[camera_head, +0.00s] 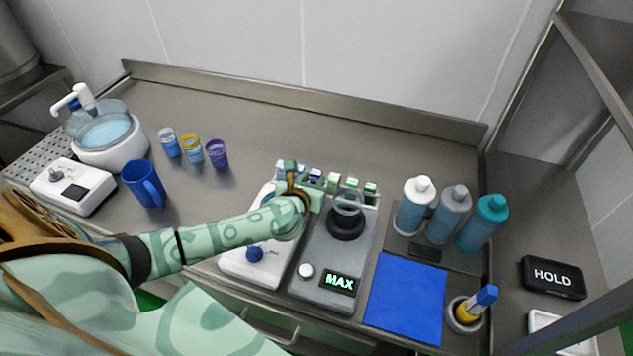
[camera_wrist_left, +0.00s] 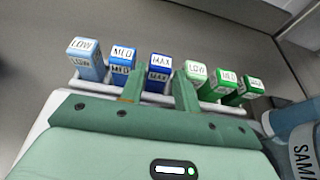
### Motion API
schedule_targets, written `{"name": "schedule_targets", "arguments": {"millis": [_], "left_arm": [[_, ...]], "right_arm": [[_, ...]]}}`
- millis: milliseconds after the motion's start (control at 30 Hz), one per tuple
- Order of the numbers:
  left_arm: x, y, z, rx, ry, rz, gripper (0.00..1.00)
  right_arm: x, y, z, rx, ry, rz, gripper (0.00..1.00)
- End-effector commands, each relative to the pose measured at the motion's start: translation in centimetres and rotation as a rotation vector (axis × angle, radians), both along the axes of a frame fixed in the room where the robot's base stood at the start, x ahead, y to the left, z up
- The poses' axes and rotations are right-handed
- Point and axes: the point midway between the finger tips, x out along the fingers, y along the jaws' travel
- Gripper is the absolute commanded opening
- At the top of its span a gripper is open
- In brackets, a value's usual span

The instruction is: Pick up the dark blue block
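The dark blue block (camera_wrist_left: 158,77), marked MAX, stands in a white rack (camera_wrist_left: 92,88) between a blue MED block (camera_wrist_left: 122,62) and a green LOW block (camera_wrist_left: 195,72). My left gripper (camera_wrist_left: 159,88) is open, with one finger on each side of the dark blue block. I cannot tell whether either finger touches it. The block's lower part is hidden. In the head view my left gripper (camera_head: 303,186) is at the row of blocks, and the dark blue block (camera_head: 315,174) shows just behind it. My right gripper is not in view.
A light blue LOW block (camera_wrist_left: 85,58) and more green blocks (camera_wrist_left: 228,85) share the rack. Two devices, one white (camera_head: 240,265), one grey with a MAX display (camera_head: 338,281), stand in front. Bottles (camera_head: 415,207) and a blue mat (camera_head: 405,295) are right. Cups (camera_head: 191,148) are left.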

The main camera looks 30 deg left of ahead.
Motion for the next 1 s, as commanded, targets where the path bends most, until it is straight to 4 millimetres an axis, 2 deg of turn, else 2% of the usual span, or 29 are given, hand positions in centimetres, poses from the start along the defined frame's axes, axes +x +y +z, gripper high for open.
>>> {"name": "schedule_targets", "arguments": {"millis": [100, 200, 467, 567, 600, 867, 1000], "left_arm": [[1.9, 0.5, -1.0, 0.002, -0.001, 0.001, 0.32], [2.9, 0.7, -1.4, -0.001, 0.0, 0.001, 0.32], [3.3, 0.8, -1.3, 0.0, -0.001, -0.001, 0.32], [3.3, 0.8, -1.3, 0.0, -0.001, 0.0, 0.07], [3.3, 0.8, -1.3, 0.0, -0.001, 0.0, 0.04], [3.2, 0.8, -1.3, 0.0, -0.001, 0.0, 0.04], [3.3, 0.8, -0.5, 0.0, -0.002, 0.0, 0.04]], "right_arm": [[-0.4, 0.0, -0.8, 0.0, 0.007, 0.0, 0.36], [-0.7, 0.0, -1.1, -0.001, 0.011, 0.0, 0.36], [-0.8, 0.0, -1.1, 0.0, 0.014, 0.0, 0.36], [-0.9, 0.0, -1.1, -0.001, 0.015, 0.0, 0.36], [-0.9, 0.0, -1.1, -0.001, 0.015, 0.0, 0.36], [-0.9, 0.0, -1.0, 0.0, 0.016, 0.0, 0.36], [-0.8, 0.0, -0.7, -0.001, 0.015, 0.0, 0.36]]}}
